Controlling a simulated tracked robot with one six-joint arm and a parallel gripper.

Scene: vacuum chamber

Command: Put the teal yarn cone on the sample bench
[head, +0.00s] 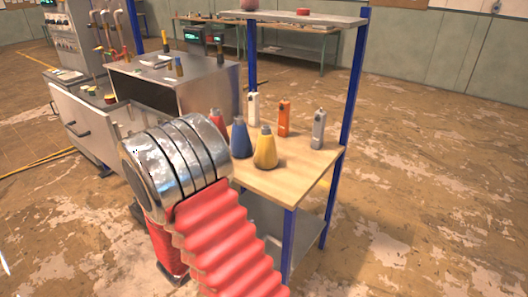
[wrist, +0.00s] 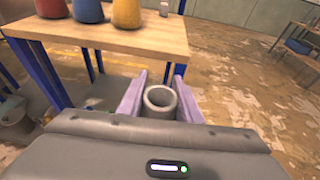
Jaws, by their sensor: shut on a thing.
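My gripper (wrist: 160,84) shows in the wrist view with its two purple fingers shut on a grey hollow tube (wrist: 156,114), seen from above. No teal shows; the tube may be the top of the yarn cone, but its lower part is hidden. The held thing is in front of the wooden bench top (wrist: 150,42), apart from it. In the head view this bench (head: 295,172) has blue posts, and my arm hides my gripper. A red cone (head: 217,122), a blue cone (head: 240,140) and a yellow cone (head: 265,150) stand upright on it.
A white bottle (head: 253,110), an orange bottle (head: 284,119) and a grey bottle (head: 319,130) stand farther back. The bench's front right part is bare. Blue posts and an upper shelf (head: 300,18) frame it. A metal cabinet (head: 205,85) is at left; open floor lies right.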

